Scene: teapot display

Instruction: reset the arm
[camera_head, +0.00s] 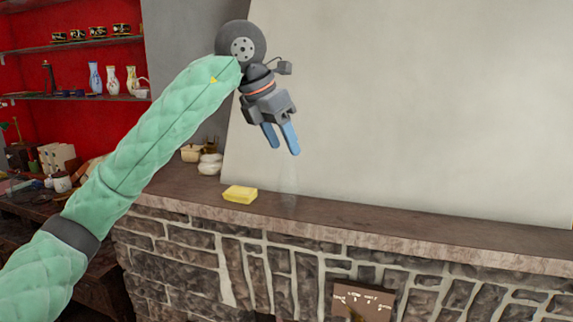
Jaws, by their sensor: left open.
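My left gripper (282,146) has its two blue fingers apart and nothing between them. It hangs above the stone ledge (400,228), pointing down and slightly right, clear of the surface. My left arm, in a green quilted sleeve, reaches up from the lower left to it. My right gripper is not in view.
A yellow block (240,194) lies on the ledge below the gripper. A faint, see-through upright shape (288,185) stands just right of it. Small pots (209,164) sit at the ledge's left end. The ledge's right side is clear.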

